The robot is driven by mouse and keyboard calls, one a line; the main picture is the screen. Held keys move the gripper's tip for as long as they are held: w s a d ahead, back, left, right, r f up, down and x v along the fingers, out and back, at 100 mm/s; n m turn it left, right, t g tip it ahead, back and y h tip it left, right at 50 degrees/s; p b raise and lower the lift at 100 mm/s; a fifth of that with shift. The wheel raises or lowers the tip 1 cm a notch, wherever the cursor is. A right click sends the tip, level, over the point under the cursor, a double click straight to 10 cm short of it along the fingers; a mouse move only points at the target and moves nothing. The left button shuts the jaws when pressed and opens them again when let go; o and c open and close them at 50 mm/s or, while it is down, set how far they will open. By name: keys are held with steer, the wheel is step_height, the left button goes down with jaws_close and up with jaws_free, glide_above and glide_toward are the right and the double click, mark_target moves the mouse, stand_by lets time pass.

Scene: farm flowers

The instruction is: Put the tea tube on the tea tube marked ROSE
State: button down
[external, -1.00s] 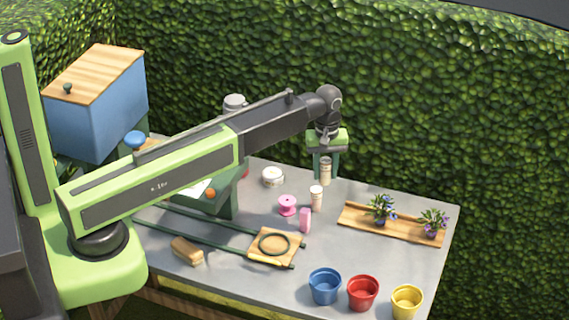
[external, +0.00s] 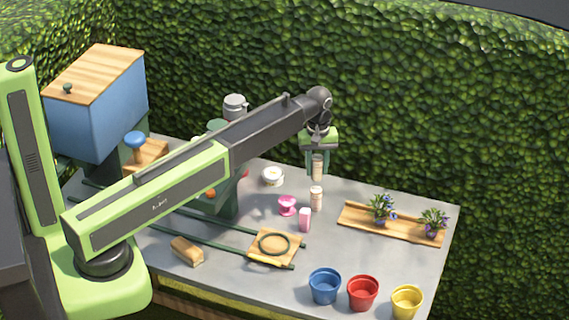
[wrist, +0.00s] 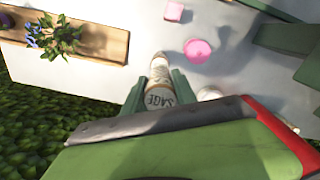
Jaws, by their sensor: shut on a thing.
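My gripper (external: 318,172) is shut on a tea tube (external: 317,166), held upright with a pale body. In the wrist view this tube (wrist: 160,98) reads SAGE and sits between the green fingers (wrist: 158,92). A second pale tube (external: 316,199) with a white cap stands upright on the table almost straight below it. Its label is too small to read. The held tube's lower end is just over its top; I cannot tell whether they touch. In the wrist view the lower tube is largely hidden behind the held one.
A wooden tray (external: 401,224) with two potted flowers lies to the right. Blue (external: 325,286), red (external: 363,292) and yellow (external: 407,301) pots stand in front.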

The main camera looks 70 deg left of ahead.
mark_target(317, 177)
step_height(317, 177, down, 4)
steer(key=b, duration=0.4)
steer(key=shift+f, duration=0.15)
steer(key=shift+r+p, duration=0.25)
steer(key=shift+p, duration=0.05)
steer(key=shift+f, duration=0.2)
steer(key=c, duration=1)
jaws_free()
step_height(317, 177, up, 13)
steer(key=p, duration=1.2)
steer(key=shift+f, duration=0.3)
